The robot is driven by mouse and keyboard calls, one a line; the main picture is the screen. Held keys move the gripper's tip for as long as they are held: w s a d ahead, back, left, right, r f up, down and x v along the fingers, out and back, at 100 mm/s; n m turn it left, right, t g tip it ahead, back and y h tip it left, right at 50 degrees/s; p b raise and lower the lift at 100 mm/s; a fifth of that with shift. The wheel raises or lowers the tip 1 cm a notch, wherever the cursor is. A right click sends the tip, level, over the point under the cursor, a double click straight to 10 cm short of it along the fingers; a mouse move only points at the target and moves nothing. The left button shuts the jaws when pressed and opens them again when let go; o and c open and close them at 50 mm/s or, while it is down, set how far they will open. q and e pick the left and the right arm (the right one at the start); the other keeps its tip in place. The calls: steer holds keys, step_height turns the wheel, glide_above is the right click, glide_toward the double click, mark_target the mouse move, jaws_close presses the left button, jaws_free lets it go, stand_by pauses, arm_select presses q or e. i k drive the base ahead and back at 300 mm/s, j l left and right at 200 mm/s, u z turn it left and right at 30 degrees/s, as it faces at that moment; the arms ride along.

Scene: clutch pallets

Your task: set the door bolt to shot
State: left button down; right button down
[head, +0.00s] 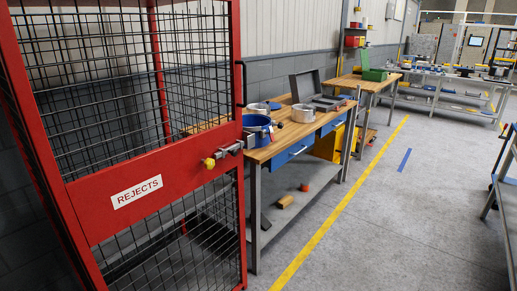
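The red mesh cage door (160,190) fills the left of the head view and carries a white "REJECTS" sign (137,192). The door bolt (232,149) is a grey metal bar at the right end of the door's middle red panel. A yellow knob (209,163) sits at its left end. The metal parts reach to the door's right edge, in front of the workbench in the picture. I cannot tell whether the bolt is shot or drawn. A black handle (242,83) is on the door's right upright. Neither of my grippers is in view.
A wooden-topped workbench (292,133) stands right of the door, with a blue pot (257,124), a metal ring (303,113) and an open grey case (312,92). More benches stand behind. The grey floor (400,215) right of the yellow line (340,205) is mostly clear.

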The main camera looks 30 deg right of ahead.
mark_target(233, 151)
steer(key=z, duration=0.85)
